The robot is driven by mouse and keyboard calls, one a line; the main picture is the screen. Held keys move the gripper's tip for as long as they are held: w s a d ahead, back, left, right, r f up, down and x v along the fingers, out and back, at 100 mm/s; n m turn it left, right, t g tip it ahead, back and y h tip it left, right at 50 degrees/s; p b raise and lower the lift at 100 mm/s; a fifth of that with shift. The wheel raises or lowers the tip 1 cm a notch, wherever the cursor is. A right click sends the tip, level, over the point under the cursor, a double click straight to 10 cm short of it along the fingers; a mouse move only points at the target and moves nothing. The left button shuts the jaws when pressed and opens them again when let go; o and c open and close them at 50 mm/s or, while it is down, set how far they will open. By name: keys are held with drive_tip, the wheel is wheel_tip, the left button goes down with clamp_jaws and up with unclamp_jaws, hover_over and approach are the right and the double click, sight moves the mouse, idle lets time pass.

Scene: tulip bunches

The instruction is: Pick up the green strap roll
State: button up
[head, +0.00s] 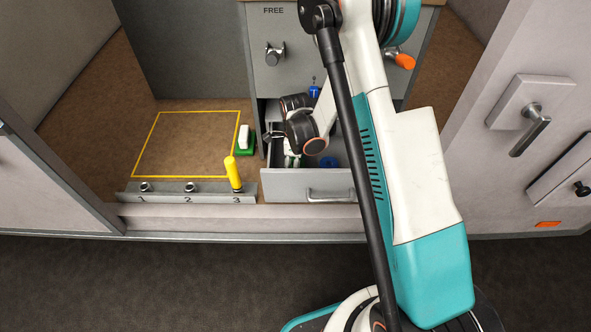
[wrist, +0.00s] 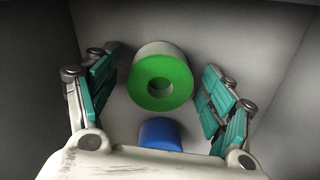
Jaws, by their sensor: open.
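The green strap roll (wrist: 144,93) shows in the wrist view as a short pale cylinder with a bright green ring face and a hole in its middle. It is inside a grey-walled space. My gripper (wrist: 159,66) is open, with one teal-padded finger to the left of the roll and one to the right. Gaps show between the roll and both fingers, and nothing is held. In the head view my arm reaches down into the open drawer (head: 283,185). My wrist covers much of its inside, and I cannot make out the roll there.
A blue round thing (wrist: 160,133) is close below the roll in the wrist view. The drawer walls are near my gripper. Left of the drawer are a green-and-white block (head: 245,139), a yellow handle (head: 233,172) in slot 3, and an empty yellow-outlined area (head: 188,140).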

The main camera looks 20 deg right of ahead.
drive_tip(key=shift+r, duration=0.1)
drive_tip(key=shift+c, duration=0.2)
drive_tip(key=c, duration=1.2)
